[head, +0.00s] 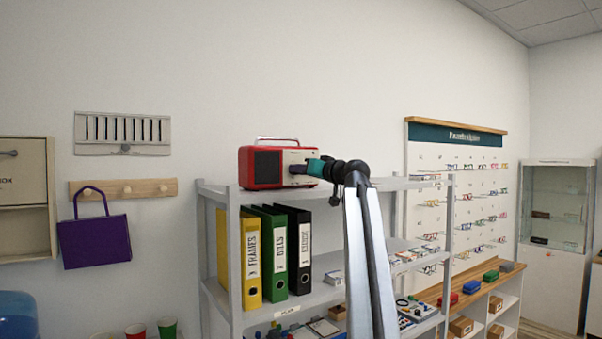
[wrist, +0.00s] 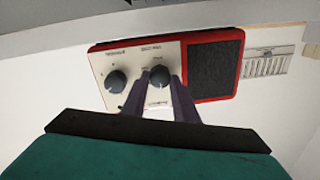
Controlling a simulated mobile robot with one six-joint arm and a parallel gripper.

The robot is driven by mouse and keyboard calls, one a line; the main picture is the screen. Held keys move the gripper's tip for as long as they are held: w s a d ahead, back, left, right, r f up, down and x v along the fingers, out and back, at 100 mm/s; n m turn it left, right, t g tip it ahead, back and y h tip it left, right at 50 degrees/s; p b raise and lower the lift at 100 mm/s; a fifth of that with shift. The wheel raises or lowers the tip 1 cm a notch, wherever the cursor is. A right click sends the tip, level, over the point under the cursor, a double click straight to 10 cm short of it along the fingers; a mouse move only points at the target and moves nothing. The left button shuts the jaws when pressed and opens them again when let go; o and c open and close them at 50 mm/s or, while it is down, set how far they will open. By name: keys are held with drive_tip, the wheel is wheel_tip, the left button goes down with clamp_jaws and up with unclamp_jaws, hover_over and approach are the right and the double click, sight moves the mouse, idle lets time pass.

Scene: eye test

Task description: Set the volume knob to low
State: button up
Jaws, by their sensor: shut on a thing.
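A red radio (head: 265,167) with a pale front panel and a dark speaker grille stands on top of the grey shelf unit. The wrist view shows the radio (wrist: 213,68) upside down, with two dark round knobs on its panel. The volume knob (wrist: 160,76) is the one nearer the grille; its label is small and upside down. My gripper (wrist: 160,82) is shut on this knob, one finger on each side. The other knob (wrist: 117,80) is free beside it. The volume knob's exact setting is too small to read. My gripper (head: 296,171) hides the knobs in the head view.
Below the radio, yellow, green and black binders (head: 251,258) stand on the grey shelf unit (head: 233,275). A purple bag (head: 94,242) hangs from a peg rail at the left. An eyeglass display (head: 460,200) stands at the right. The wall above the radio is clear.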

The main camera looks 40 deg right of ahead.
drive_tip(key=m+b, duration=0.2)
drive_tip(key=m, duration=0.4)
drive_tip(key=shift+d, duration=0.1)
drive_tip(key=m, duration=0.5)
drive_tip(key=shift+m+t+h, duration=0.3)
drive_tip(key=shift+f, duration=0.1)
drive_tip(key=o, duration=1.1)
drive_tip(key=shift+c, duration=0.2)
drive_tip(key=shift+s, duration=0.1)
drive_tip(key=s+b, duration=0.4)
drive_tip(key=s, duration=0.9)
drive_tip(key=shift+s+a+f, duration=0.35)
drive_tip(key=shift+a, duration=0.05)
